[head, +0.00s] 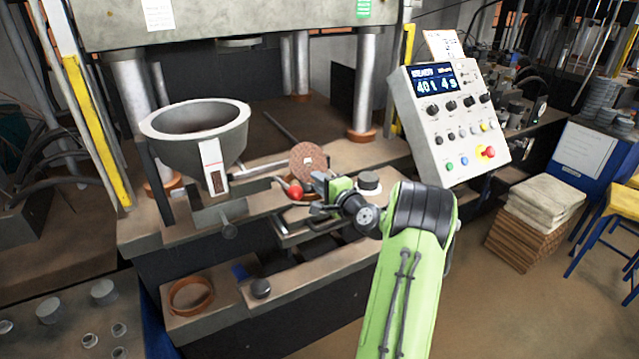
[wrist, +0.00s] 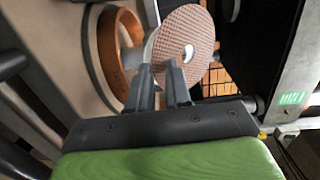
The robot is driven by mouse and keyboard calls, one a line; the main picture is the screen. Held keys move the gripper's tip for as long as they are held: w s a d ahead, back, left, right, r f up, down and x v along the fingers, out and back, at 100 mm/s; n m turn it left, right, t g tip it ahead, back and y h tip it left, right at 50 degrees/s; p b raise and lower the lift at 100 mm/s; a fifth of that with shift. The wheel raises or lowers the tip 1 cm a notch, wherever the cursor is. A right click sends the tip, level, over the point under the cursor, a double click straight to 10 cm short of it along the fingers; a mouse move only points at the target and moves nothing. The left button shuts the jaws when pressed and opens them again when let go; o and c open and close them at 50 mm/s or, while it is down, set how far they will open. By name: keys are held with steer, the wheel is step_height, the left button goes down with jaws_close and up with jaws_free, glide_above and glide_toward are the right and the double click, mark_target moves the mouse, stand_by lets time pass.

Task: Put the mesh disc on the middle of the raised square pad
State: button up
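The mesh disc (head: 308,158) is a round brown disc with a pale centre, standing on edge at my gripper above the press bed. In the wrist view the disc (wrist: 200,30) shows its woven face and centre hole, with its near edge between the fingertips. My gripper (head: 318,181) appears shut on that edge; the fingers (wrist: 159,68) show close together. A flat plate-like fixture (head: 290,240) lies below my gripper, partly hidden by it. I cannot tell whether this is the raised square pad.
A grey hopper (head: 228,135) stands left of my gripper, and a red knob (head: 295,190) shows close beside it. A control box (head: 450,120) stands at right.

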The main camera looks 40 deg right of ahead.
steer(key=shift+s, duration=0.15)
steer(key=shift+b+v, duration=0.95)
steer(key=shift+v, duration=0.55)
steer(key=o, duration=0.6)
steer(key=shift+c, duration=0.2)
steer(key=b+v, duration=0.2)
steer(key=v, duration=1.3)
steer(key=shift+s, duration=0.35)
